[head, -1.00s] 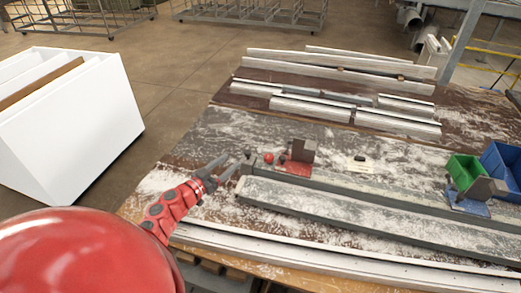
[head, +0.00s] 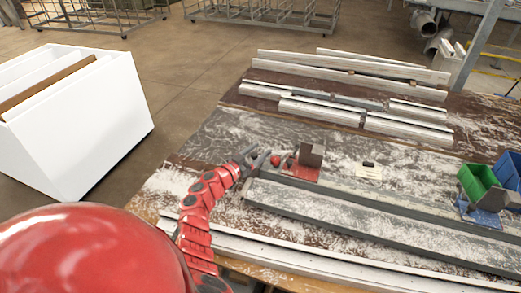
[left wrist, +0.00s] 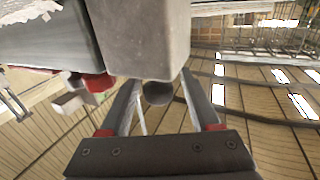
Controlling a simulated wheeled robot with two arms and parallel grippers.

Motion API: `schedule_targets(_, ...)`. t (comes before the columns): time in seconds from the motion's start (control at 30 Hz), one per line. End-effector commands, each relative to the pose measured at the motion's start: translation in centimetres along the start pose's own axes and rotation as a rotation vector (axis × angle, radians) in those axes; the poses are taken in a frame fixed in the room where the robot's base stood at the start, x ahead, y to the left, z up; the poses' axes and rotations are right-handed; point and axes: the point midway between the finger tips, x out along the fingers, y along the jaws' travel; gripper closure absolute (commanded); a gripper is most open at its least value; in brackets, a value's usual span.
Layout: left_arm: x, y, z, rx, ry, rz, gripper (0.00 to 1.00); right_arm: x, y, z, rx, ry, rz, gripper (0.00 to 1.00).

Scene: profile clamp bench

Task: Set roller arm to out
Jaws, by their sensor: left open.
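My left gripper (head: 258,158) is at the left end of the long grey rail on the bench, close to a red ball-shaped knob (head: 276,160). In the left wrist view its two fingers (left wrist: 160,100) are open, with a dark round knob (left wrist: 158,93) between their tips. I cannot tell whether they touch it. This dark knob may be the end of the roller arm; in the head view the gripper hides it. A grey block (left wrist: 140,40) is just above the knob, and a red part (left wrist: 98,82) shows to its left. My right gripper is not in view.
A brown-grey upright block (head: 311,154) on a red plate stands right of the gripper. The long grey rail (head: 350,212) runs to the right. Green (head: 475,180) and blue bins stand at the right edge. White profiles (head: 320,110) lie at the back.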

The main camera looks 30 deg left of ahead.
Motion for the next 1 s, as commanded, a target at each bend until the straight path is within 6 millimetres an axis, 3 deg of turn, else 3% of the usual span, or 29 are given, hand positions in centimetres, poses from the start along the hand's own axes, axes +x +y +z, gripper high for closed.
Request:
schedule_targets(0.43,0.9,0.05,0.04,-0.001,-0.001,0.0,0.37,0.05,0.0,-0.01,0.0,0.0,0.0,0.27)
schedule_targets(0.8,0.89,0.04,0.01,-0.001,-0.001,0.0,1.0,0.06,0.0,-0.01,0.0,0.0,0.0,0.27)
schedule_targets(1.0,0.89,0.04,0.01,-0.001,-0.001,0.0,1.0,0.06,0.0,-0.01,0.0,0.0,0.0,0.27)
